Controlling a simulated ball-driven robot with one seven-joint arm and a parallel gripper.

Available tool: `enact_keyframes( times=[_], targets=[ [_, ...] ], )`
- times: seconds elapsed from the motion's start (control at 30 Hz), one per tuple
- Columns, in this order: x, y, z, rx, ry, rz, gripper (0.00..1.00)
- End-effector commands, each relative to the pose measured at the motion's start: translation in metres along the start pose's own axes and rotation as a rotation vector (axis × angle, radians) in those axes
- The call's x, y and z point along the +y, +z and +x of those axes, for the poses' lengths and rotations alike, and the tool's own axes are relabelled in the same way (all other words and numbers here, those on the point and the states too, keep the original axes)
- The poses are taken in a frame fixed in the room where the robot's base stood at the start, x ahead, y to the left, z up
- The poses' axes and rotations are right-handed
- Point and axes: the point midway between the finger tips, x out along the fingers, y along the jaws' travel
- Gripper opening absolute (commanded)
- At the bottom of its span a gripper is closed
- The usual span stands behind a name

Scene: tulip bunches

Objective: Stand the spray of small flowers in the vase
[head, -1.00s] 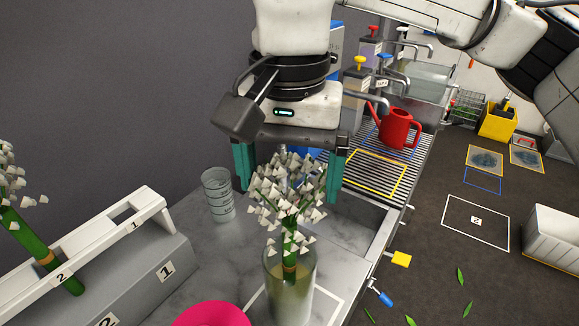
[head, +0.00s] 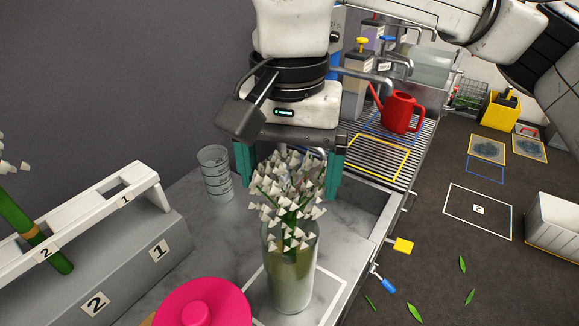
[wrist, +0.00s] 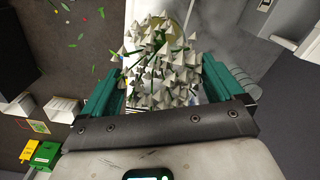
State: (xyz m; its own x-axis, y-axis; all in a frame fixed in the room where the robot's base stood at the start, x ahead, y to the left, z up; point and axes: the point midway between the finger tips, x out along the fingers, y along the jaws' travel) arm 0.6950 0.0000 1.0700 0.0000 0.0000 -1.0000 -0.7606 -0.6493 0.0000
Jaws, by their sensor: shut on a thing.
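The spray of small flowers (head: 285,190) has white, pointed blossoms on green stems, with a tan band near the stem's lower part. It is upright, its stem inside the clear glass vase (head: 292,290) and its lower blossoms at the rim. My gripper (head: 288,190) comes down from above, its two teal fingers on either side of the flower head, shut on the spray. In the wrist view the blossoms (wrist: 160,65) fill the space between the fingers and hide where they grip. I cannot tell whether the stem touches the vase bottom.
A ribbed glass beaker (head: 215,172) stands left of my gripper. A pink lid (head: 203,305) lies at the front. A grey numbered rack (head: 130,265) holds a thick green stem (head: 35,240) at left. A red watering can (head: 402,112) stands on the slatted drainer behind.

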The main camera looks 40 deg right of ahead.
Motion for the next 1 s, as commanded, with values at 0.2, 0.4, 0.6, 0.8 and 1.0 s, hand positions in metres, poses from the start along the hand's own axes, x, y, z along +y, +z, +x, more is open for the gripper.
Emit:
enact_keyframes(
  times=[0.2,0.4,0.6,0.8,1.0],
  targets=[
    [0.000,0.000,0.003,0.000,0.000,0.000,0.43],
    [0.000,0.000,0.009,0.000,0.000,0.000,0.43],
    [0.000,0.000,0.011,0.000,0.000,0.000,0.97],
    [0.000,0.000,0.011,0.000,0.000,0.000,1.00],
    [0.000,0.000,0.011,0.000,0.000,0.000,1.00]
  ],
)
